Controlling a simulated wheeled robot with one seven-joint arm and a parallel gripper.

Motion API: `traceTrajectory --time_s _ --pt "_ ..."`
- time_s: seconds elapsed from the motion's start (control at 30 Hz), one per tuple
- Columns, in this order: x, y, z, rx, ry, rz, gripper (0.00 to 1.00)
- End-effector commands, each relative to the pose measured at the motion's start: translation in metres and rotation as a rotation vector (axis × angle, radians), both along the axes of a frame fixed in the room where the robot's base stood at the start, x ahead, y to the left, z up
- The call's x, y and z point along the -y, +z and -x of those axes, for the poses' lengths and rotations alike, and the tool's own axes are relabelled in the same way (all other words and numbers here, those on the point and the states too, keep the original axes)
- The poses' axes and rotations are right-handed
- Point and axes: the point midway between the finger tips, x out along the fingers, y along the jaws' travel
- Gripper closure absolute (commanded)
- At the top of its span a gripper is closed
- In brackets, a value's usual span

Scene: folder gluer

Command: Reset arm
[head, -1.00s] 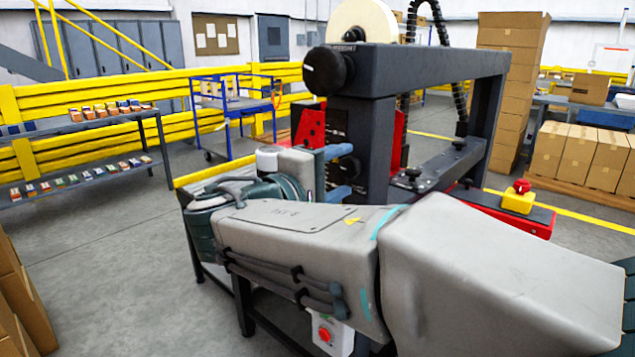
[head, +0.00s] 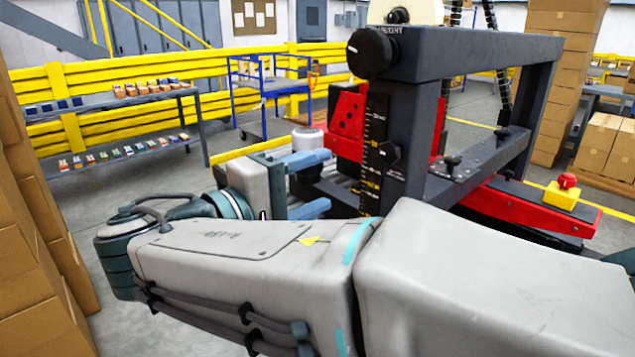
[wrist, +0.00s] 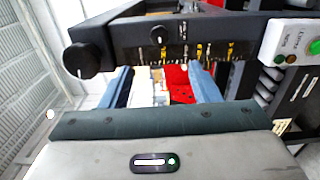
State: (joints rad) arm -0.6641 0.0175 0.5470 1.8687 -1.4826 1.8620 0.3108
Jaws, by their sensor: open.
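My gripper (head: 306,184) is in the middle of the head view, its two blue fingers apart with nothing between them. It points right, toward the dark frame of the folder gluer (head: 400,130), close in front of its scaled upright. I cannot tell the exact gap to the machine. In the wrist view the two blue fingers (wrist: 160,88) stand wide apart, and red and white parts show between them. My grey arm is bent across the lower part of the head view and hides the lower part of the machine.
A black knob (head: 369,50) sticks out from the machine's top beam. A yellow box with a red button (head: 563,192) sits at its right. Stacked cartons (head: 35,230) stand close at left. A shelf (head: 120,152), a blue cart (head: 265,95) and yellow rails stand behind. Grey floor is open between.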

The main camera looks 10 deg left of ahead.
Motion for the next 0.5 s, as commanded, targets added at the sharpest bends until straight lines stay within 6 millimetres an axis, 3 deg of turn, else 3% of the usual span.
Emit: traceTrajectory --time_s 0.17,0.27,0.4,0.5 --pt "0.005 0.000 -0.002 -0.014 -0.008 -0.002 0.44" --pt "0.026 -0.002 -0.010 -0.081 -0.044 -0.015 0.44" --pt "0.087 -0.017 -0.021 -0.275 -0.152 -0.097 0.44" --pt "0.137 -0.036 -0.017 -0.429 -0.240 -0.222 0.44"
